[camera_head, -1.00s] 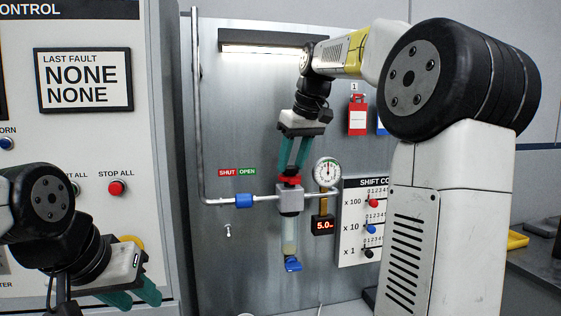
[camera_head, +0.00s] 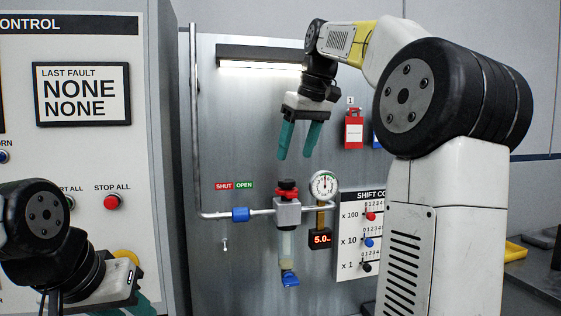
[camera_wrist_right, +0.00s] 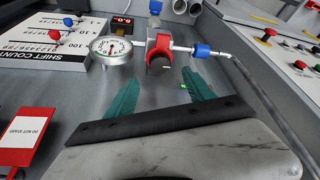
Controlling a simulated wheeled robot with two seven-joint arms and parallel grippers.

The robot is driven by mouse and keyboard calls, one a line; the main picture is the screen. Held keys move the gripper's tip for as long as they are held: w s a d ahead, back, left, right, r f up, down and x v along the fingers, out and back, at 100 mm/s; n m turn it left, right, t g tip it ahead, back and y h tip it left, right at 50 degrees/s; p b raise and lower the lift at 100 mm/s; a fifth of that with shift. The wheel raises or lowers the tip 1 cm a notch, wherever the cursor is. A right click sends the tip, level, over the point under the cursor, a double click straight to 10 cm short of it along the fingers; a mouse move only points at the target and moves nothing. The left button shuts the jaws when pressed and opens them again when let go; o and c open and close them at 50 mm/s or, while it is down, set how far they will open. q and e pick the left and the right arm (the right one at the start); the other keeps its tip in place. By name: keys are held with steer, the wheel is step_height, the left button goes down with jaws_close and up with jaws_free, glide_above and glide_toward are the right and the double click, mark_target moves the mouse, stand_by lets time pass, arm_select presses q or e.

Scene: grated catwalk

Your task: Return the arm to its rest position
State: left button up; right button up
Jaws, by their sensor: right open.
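My right gripper (camera_head: 298,152) is open and empty, with its two teal fingers pointing down. It hangs above the red-topped regulator (camera_head: 287,192) on the pipe, with a gap between the fingertips and the red knob. In the right wrist view my right gripper (camera_wrist_right: 158,98) also shows its fingers spread, with the red knob (camera_wrist_right: 159,50) beyond them and nothing between them. My left gripper (camera_head: 125,304) is at the lower left, with its fingers partly cut off by the frame edge; I cannot tell its opening.
A pressure gauge (camera_head: 323,185) and a red digital display (camera_head: 321,239) sit beside the regulator. A shift counter board (camera_head: 352,258) is right of them. A red tag (camera_head: 354,132) hangs near my right arm. The control cabinet (camera_head: 85,165) stands at left.

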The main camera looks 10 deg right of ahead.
steer(key=shift+s+r, duration=0.1)
steer(key=shift+r, duration=0.05)
steer(key=s+a+f+m+t, duration=0.1)
steer(key=s+a+f+m, duration=0.1)
steer(key=s+f, duration=0.8)
steer(key=s+a+f+m+t, duration=0.1)
steer(key=s+a+f+m, duration=0.1)
steer(key=s+f, duration=0.9)
step_height(320, 180, down, 3)
steer(key=shift+r, duration=0.1)
steer(key=shift+s, duration=0.1)
stand_by(0.4)
